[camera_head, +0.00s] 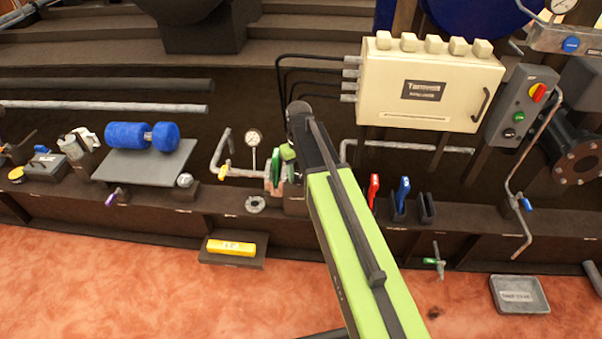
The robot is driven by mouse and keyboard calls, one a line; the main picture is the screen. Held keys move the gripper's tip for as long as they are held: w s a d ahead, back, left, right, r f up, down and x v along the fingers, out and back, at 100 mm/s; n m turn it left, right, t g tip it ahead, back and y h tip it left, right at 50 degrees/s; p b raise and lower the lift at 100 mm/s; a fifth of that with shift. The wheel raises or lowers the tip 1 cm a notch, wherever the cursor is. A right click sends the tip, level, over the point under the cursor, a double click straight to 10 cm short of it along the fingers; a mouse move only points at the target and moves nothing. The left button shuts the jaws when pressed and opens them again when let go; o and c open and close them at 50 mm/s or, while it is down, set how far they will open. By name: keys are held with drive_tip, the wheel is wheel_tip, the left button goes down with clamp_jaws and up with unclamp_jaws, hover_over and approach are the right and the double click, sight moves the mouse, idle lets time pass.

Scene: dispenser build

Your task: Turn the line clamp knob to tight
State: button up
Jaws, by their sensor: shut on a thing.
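My lime-green and black arm reaches from the lower right up to the middle of the camera view. Its end bends down to my gripper (283,170), which is small in the view and partly hidden by the arm. My gripper is at a small green and reddish fitting on the pipe line, which seems to be the line clamp knob (274,181). It is shut on the knob. The contact between jaws and knob is too small to make out, and I cannot read the knob's setting.
A dial gauge (253,138) and a yellow valve handle (223,172) are just left of my gripper. A metal flange ring (256,204) lies on the ledge below. Red (374,188) and blue (403,192) handled tools stand right of my arm. A cream box (430,88) is above.

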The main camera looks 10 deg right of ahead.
drive_tip(key=m, duration=0.4)
drive_tip(key=shift+s, duration=0.2)
drive_tip(key=shift+m, duration=1.9)
drive_tip(key=o, duration=1.4)
drive_tip(key=shift+w, duration=0.1)
